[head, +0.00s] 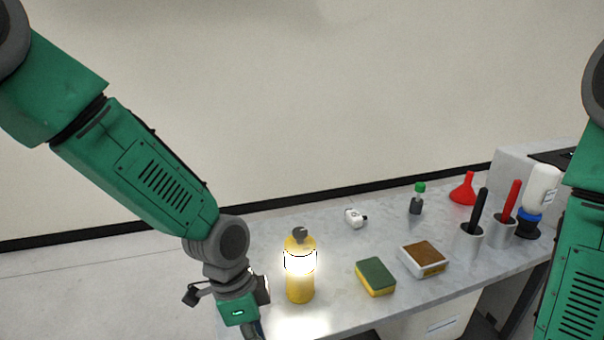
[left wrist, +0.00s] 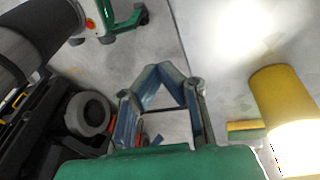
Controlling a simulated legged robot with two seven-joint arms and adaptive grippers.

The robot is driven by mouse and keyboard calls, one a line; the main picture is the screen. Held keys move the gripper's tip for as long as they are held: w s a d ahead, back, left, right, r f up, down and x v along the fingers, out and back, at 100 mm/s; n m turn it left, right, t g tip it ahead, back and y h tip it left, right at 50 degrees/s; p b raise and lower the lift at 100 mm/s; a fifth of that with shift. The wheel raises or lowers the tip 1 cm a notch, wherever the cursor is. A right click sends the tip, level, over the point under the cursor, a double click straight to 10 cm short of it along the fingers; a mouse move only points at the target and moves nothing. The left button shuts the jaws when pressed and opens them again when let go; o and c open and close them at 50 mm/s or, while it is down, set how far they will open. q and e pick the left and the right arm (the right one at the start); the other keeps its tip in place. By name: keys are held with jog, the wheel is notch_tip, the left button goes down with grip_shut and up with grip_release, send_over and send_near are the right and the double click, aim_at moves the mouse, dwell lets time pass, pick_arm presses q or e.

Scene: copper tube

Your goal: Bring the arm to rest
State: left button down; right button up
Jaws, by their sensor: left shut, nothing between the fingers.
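My left arm comes in from the left in the head view and hangs down beside the table's left end. Its gripper is cut off by the bottom edge there. In the left wrist view, my left gripper (left wrist: 160,70) has its fingertips together with nothing between them. It is over the floor, apart from the table. My right arm shows at the right edge of the head view, and its gripper is out of the picture.
The grey table (head: 345,300) holds a yellow bottle (head: 299,285) close to my left wrist. A sponge (head: 376,276), a white dish (head: 424,260), a red funnel (head: 463,189) and two holders with a black handle (head: 478,209) and a red handle (head: 512,200) stand further right.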

pick_arm(q)
jog(key=s+a+f+n, duration=0.6)
jog(key=s+f, duration=0.2)
jog(key=f, duration=0.3)
jog(key=s+a+f+n+t+y, duration=0.1)
jog(key=s+a+f+n+y, duration=0.35)
jog(key=s+a+n, duration=0.95)
pick_arm(e)
jog(key=s+d+f+m+g+h, duration=0.3)
jog(key=s+d+f, duration=0.35)
jog(key=s, duration=0.25)
jog(key=s+d+f+m+g+h, duration=0.3)
jog(key=s+d+f+m+h, duration=0.15)
jog(key=s+f, duration=0.45)
pick_arm(q)
notch_tip(320, 180, down, 8)
jog(key=m+h+b, duration=0.2)
jog(key=m+b, duration=0.2)
jog(key=b, duration=0.2)
jog(key=shift+a+r+t, duration=0.25)
jog(key=shift+t, duration=0.15)
pick_arm(e)
jog(key=shift+n+y, duration=0.35)
jog(key=shift+n, duration=0.6)
jog(key=f, duration=0.1)
jog(key=w+f, duration=0.1)
jog(key=f, duration=0.2)
jog(key=shift+w+a+f, duration=0.1)
jog(key=shift+w+f, duration=0.3)
jog(key=shift+c, duration=0.4)
